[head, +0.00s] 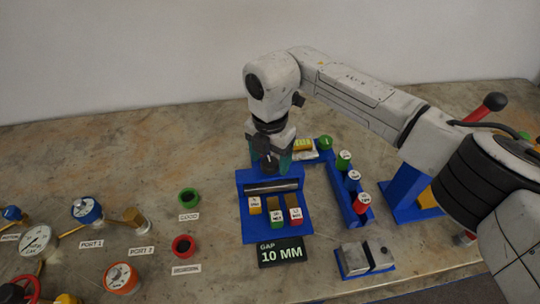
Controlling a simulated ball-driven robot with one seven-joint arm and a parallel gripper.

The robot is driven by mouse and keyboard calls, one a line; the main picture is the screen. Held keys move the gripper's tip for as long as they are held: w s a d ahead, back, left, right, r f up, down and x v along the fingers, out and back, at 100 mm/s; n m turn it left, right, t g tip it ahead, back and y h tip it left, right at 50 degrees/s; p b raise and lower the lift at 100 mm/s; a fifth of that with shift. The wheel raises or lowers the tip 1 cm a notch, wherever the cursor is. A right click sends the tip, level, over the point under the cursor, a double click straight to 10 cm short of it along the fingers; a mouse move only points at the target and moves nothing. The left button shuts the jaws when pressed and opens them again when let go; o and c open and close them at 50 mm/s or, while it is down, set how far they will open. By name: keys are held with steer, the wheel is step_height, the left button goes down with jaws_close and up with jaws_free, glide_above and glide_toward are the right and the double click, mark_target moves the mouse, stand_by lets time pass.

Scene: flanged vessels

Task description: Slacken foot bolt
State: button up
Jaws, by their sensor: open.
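My gripper (270,162) hangs down over the back of a blue stand (262,228) in the middle of the table. Its jaws are open, with a dark finger in front and teal on the right side. A dark horizontal bar (270,187) lies across the stand just below it. I cannot tell whether the fingers touch the bar or what is between them. I cannot pick out a foot bolt for certain; the area under the gripper is partly hidden. A grey block (354,258) on a blue base stands at the front right of the stand.
Several labelled blocks sit in the stand, behind a "GAP 10 MM" sign (281,252). A blue rack (345,195) holds coloured capped cylinders at right. Green (189,197) and red (183,246) rings, gauges and valves lie left. The back left table is clear.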

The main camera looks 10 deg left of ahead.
steer(key=c, duration=1)
steer(key=shift+c, duration=0.2)
